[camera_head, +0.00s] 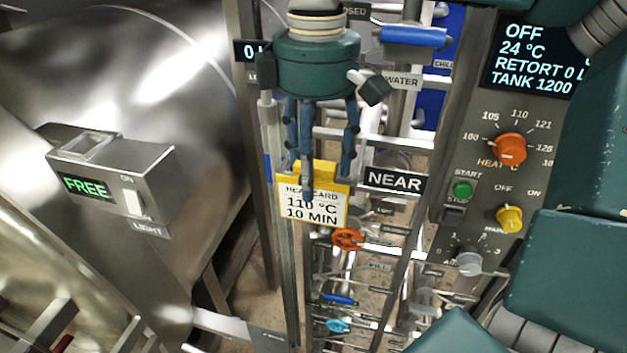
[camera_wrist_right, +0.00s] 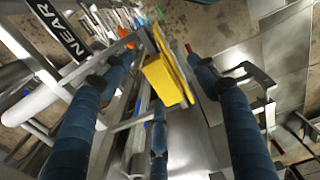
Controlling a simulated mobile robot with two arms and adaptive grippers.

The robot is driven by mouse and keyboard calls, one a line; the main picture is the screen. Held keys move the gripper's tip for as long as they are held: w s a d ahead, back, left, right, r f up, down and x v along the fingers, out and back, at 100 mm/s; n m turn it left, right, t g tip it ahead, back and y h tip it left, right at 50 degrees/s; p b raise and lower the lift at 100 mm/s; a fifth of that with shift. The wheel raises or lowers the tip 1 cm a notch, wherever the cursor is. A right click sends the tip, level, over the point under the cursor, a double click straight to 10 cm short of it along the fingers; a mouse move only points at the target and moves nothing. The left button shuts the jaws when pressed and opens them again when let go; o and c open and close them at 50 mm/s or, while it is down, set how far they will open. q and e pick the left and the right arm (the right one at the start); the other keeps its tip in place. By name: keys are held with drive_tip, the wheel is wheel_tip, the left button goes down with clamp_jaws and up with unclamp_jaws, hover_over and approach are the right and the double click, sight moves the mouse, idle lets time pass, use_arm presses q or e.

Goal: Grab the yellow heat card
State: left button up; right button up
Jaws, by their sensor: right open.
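The yellow heat card (camera_head: 327,212) hangs upright at the rack in the middle of the head view, reading "HEAT CARD 110 °C 10 MIN" on a white face. My right gripper (camera_head: 318,172) points down over its top part. One finger crosses in front of the card and hides part of its top edge. In the right wrist view, the yellow card (camera_wrist_right: 163,80) shows between the spread blue fingers of my right gripper (camera_wrist_right: 155,75), with visible space on either side. The gripper is open and empty. My left gripper is not seen.
A "NEAR" sign (camera_head: 394,180) sits just right of the card. Metal rails and an orange valve wheel (camera_head: 347,239) lie close by. A control panel with a red-orange knob (camera_head: 509,149) stands at the right. The big steel vessel (camera_head: 130,60) fills the left.

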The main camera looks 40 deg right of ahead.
drive_tip(key=shift+f, duration=0.1)
drive_tip(key=c, duration=1.2)
drive_tip(key=shift+c, duration=0.2)
